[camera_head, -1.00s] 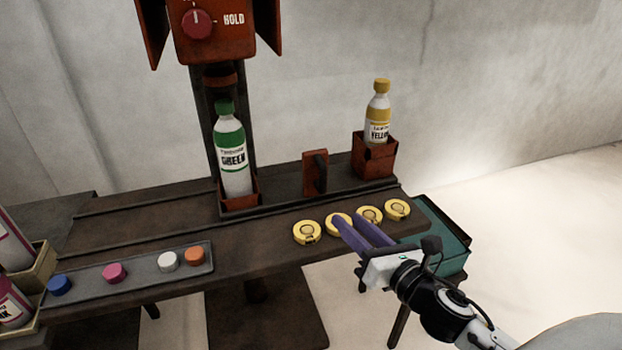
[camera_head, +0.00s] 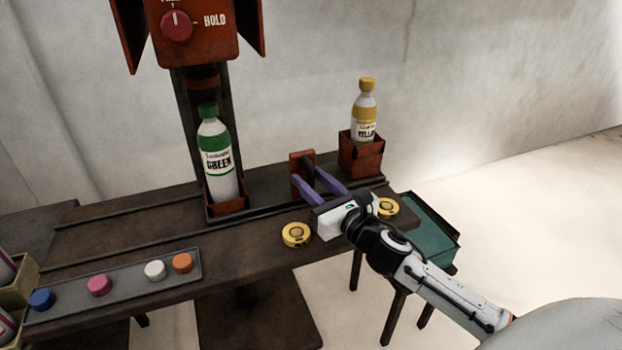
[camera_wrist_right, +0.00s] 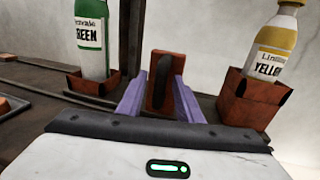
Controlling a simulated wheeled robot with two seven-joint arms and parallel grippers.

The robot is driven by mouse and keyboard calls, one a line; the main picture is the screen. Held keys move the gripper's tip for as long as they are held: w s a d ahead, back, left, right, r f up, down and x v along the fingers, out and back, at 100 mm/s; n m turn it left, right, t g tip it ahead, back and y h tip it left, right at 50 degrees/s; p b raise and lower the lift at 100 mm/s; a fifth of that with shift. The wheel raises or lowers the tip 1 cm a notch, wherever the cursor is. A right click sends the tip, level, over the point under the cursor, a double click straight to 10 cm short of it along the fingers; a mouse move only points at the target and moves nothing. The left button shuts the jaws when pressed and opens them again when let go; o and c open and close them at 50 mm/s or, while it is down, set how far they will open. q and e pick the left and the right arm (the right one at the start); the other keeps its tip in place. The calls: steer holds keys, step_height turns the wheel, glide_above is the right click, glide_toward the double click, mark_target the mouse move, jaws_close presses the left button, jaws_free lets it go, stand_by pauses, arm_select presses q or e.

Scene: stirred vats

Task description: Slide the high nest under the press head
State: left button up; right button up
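The high nest (camera_head: 361,158) is the taller red box at the right end of the slide, holding a bottle with a yellow cap (camera_head: 364,112). A lower nest (camera_head: 229,208) holds a green-capped bottle (camera_head: 216,160) beneath the red press head (camera_head: 204,83). Between the nests stands a red plate (camera_head: 300,160) with a dark handle; the handle also shows in the right wrist view (camera_wrist_right: 160,92). My right gripper (camera_head: 308,179) is open, its purple fingers on either side of the handle. I cannot tell whether they touch it. My left gripper is not in view.
A grey tray (camera_head: 125,284) with several coloured caps is at the left. A teal bin (camera_head: 432,236) stands right of the bench. A red box with a dial (camera_head: 212,45) tops the press column.

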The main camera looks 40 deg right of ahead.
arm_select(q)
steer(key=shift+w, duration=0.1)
arm_select(e)
steer(key=shift+w, duration=0.15)
steer(key=shift+c, duration=0.2)
jaws_close()
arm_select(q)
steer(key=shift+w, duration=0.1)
arm_select(e)
steer(key=shift+a, duration=0.1)
